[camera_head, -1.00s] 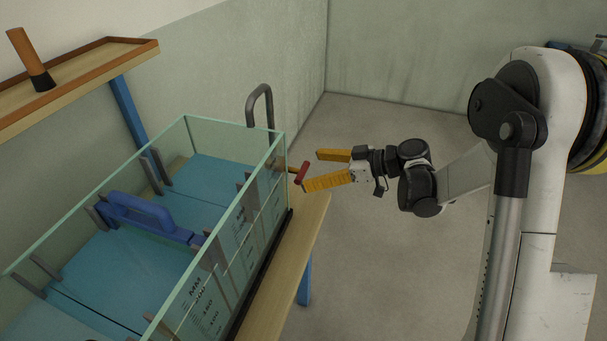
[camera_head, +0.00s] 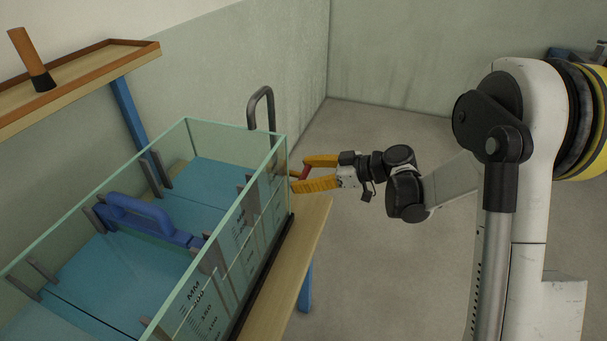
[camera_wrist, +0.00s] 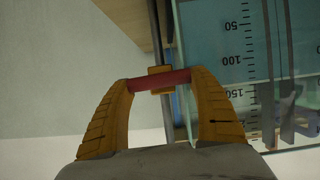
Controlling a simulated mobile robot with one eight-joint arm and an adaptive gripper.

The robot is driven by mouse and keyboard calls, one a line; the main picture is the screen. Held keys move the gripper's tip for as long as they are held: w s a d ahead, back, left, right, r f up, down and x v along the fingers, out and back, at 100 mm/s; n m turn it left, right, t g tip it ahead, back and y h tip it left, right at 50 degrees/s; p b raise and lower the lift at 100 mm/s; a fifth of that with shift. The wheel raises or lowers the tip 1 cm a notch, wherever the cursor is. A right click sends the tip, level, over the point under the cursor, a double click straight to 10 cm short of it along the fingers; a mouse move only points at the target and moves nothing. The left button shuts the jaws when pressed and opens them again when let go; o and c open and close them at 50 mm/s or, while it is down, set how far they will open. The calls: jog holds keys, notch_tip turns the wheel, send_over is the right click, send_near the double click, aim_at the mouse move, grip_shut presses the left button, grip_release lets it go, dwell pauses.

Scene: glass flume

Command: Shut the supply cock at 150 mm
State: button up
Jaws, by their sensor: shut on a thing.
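The supply cock has a red handle (camera_head: 304,172) beside the right end of the glass flume (camera_head: 240,205). In the wrist view the red handle (camera_wrist: 160,80) lies crosswise between both yellow fingertips, with the cock's brass-coloured body (camera_wrist: 160,70) just beyond it on a grey pipe (camera_wrist: 156,35). My gripper (camera_head: 299,174) is shut on the handle's ends; it also shows in the wrist view (camera_wrist: 162,84). The flume's scale (camera_wrist: 247,60) shows 50, 100 and 150. Blue-green water (camera_head: 105,275) stands in the flume; I cannot read its level exactly.
A blue handled gate (camera_head: 140,215) sits across the flume. A grey bent pipe (camera_head: 262,100) rises behind its end. A wooden shelf (camera_head: 100,65) with an orange-brown cylinder (camera_head: 30,58) is at upper left. The floor (camera_head: 390,135) right of the bench is clear.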

jog(key=shift+s+n+t+b, duration=0.1)
jog(key=shift+n+t+b, duration=0.35)
jog(key=shift+n+t, duration=0.55)
jog(key=o, duration=1.2)
jog(key=v, duration=1.2)
jog(key=shift+r, duration=0.3)
jog(key=shift+a, duration=0.1)
